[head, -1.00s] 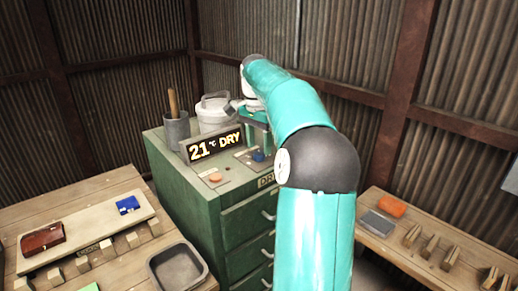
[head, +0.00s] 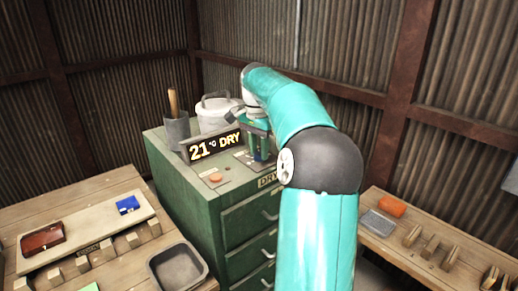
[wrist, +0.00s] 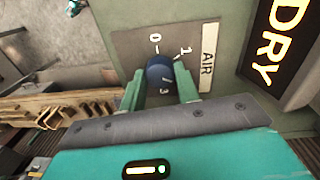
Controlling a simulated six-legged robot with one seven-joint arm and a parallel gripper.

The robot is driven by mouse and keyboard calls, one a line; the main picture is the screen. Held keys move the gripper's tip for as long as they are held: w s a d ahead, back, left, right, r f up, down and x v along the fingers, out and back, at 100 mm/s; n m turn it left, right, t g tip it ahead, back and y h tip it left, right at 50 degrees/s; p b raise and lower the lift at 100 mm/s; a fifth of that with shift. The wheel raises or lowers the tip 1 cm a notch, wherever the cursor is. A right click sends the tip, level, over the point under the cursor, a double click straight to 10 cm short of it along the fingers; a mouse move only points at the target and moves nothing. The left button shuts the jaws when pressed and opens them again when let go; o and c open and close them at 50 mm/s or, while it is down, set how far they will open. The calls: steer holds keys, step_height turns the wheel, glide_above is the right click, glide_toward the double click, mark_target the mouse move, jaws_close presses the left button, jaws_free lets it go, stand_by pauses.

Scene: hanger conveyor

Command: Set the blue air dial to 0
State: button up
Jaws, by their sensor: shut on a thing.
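The blue air dial (wrist: 159,70) sits on a grey plate (wrist: 130,45) beside a white AIR label (wrist: 208,60) in the wrist view. The figures 0, 1 and 3 show around it. I cannot tell for sure which figure its pointer faces. My gripper (wrist: 160,84) has one finger on each side of the dial and is shut on it. In the head view my gripper (head: 258,153) is down at the top of the green cabinet (head: 190,185) and mostly hides the dial.
A lit display (head: 215,145) reading 21 °C DRY stands close to my gripper. An orange knob (head: 215,177) is on the cabinet's front left. A grey cup (head: 176,132) and a white lidded pot (head: 214,115) stand behind. Wooden benches flank the cabinet.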

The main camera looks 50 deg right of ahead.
steer(key=n, duration=1.1)
steer(key=shift+s+n+h, duration=0.1)
steer(key=shift+n+h, duration=0.2)
steer(key=n, duration=0.6)
steer(key=shift+t, duration=0.3)
steer(key=n, duration=0.6)
steer(key=shift+f, duration=0.1)
steer(key=o, duration=1)
steer(key=shift+c, duration=0.2)
